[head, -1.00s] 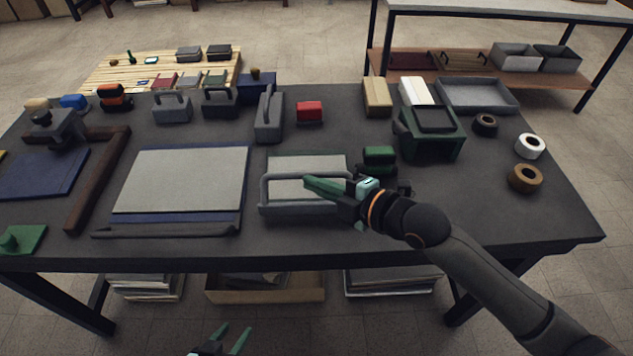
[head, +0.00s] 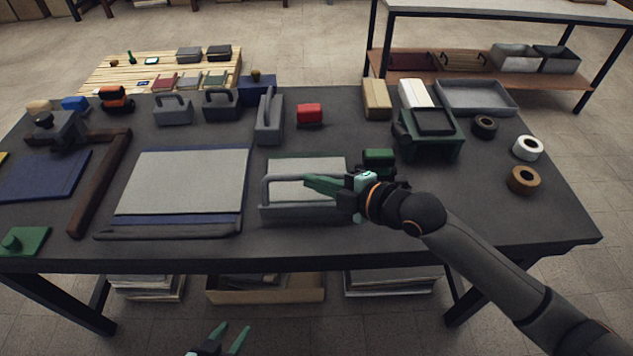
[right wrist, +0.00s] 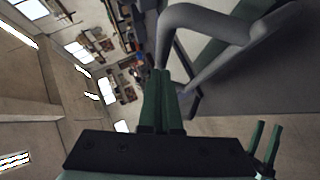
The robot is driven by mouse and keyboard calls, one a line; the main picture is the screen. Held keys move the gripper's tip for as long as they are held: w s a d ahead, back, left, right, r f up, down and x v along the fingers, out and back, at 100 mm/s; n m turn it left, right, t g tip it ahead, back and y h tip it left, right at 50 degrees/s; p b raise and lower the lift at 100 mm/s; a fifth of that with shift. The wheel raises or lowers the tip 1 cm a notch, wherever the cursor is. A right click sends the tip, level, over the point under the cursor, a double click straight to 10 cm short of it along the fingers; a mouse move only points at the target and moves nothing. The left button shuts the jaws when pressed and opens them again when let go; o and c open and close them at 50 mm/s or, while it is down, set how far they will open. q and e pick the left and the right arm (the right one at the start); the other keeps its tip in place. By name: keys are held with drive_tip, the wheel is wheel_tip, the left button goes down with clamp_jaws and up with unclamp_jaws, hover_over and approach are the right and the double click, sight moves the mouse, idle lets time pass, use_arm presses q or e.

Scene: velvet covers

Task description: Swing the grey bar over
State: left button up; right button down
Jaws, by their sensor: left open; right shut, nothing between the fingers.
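A grey device with a low box-like base (head: 305,213) stands near the table's front edge, with pale grey and green surfaces inside its frame. Its grey bar (head: 266,192) is a bent round tube, which also shows large in the right wrist view (right wrist: 203,18). My right gripper (head: 308,182) is shut and empty, its green fingers pointing left over the device. In the right wrist view the fingertips (right wrist: 163,72) are close beside the bar; I cannot tell whether they touch. My left gripper (head: 234,332) is open and empty, low in front of the table.
A grey board on a blue sheet (head: 182,180) lies left of the device. A small green block (head: 379,157) and a dark green machine (head: 430,132) stand behind and right of it. Tape rolls (head: 525,180) lie at the right.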

drive_tip(key=shift+w+r+m+g+h+p, duration=0.15)
drive_tip(key=shift+w+m+g+h+p, duration=0.2)
drive_tip(key=shift+w+g+p, duration=0.5)
drive_tip(key=shift+w+f+m+g, duration=0.2)
drive_tip(key=shift+w+m+g, duration=0.2)
drive_tip(key=shift+w, duration=0.4)
drive_tip(key=shift+w+f+m+g+h+b, duration=0.15)
drive_tip(key=shift+w+f+m+g+b, duration=0.2)
drive_tip(key=shift+w+g, duration=0.15)
drive_tip(key=shift+w+f+m+g+h+b, duration=0.1)
drive_tip(key=shift+w+f+m+g+b, duration=0.15)
drive_tip(key=shift+w+g, duration=0.2)
drive_tip(key=shift+w+f+m+g+b, duration=0.5)
drive_tip(key=shift+g+b, duration=0.1)
drive_tip(key=shift+b, duration=0.1)
drive_tip(key=shift+w, duration=0.25)
use_arm(q)
drive_tip(key=shift+w+d+f+b, duration=0.1)
drive_tip(key=shift+d+f+b, duration=0.1)
drive_tip(key=shift+d, duration=0.15)
drive_tip(key=shift+w+d+f+b, duration=0.1)
drive_tip(key=shift+d+b, duration=0.1)
drive_tip(key=shift+d, duration=0.1)
use_arm(e)
drive_tip(key=shift+w+f, duration=0.1)
drive_tip(key=shift+w, duration=0.05)
use_arm(q)
drive_tip(key=shift+a+r, duration=0.1)
drive_tip(key=shift+r, duration=0.05)
